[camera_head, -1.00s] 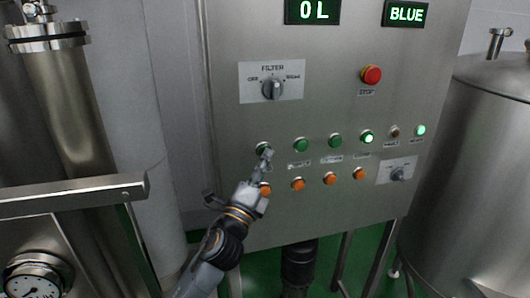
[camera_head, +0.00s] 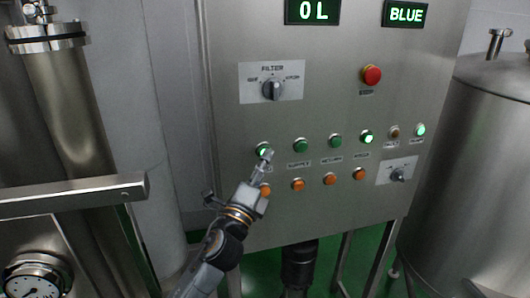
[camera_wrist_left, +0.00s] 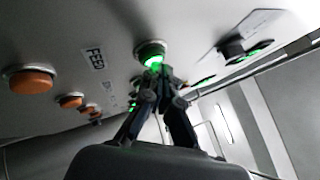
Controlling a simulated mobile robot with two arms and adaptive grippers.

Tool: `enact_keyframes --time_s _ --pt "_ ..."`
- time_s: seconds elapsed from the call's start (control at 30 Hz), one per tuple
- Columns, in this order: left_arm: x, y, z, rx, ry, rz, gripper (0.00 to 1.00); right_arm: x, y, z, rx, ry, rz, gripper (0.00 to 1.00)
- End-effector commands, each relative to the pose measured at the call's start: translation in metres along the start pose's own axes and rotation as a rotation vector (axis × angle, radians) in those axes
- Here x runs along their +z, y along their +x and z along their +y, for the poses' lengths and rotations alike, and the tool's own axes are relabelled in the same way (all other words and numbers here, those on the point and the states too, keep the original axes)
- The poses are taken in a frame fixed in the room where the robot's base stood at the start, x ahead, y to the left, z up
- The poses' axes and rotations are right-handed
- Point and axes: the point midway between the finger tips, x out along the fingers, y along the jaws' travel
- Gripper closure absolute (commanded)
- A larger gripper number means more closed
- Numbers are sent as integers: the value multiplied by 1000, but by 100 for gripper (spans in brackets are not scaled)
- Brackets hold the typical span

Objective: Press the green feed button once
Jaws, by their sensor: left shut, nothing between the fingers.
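The green feed button (camera_head: 263,149) is the leftmost of the green row on the steel panel, and it glows. In the left wrist view the lit green button (camera_wrist_left: 152,54) sits by a label reading FEED (camera_wrist_left: 95,58). My left gripper (camera_head: 266,155) is shut and empty, its tips at the button's lower right edge in the head view. In the wrist view the fingertips (camera_wrist_left: 158,74) overlap the button's lower edge; I cannot tell whether they touch it. My right gripper is not in view.
Other green buttons (camera_head: 302,145) run to the right, with orange buttons (camera_head: 298,184) below. A red stop button (camera_head: 371,75) and a filter knob (camera_head: 272,89) are higher up. Displays read "0 L" (camera_head: 313,11) and "BLUE" (camera_head: 406,14). A steel tank (camera_head: 475,170) stands at right.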

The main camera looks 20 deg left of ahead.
Motion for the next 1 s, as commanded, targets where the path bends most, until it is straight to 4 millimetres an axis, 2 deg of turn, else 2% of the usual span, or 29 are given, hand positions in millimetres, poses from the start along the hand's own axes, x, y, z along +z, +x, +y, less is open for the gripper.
enact_keyframes --time_s 0.2,0.57,1.0 --pt "-5 -8 -5 1 0 0 100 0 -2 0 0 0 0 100" --pt "-7 -10 -7 1 -1 1 100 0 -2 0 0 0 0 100" --pt "-28 -39 -27 2 -1 1 100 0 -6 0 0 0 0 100"
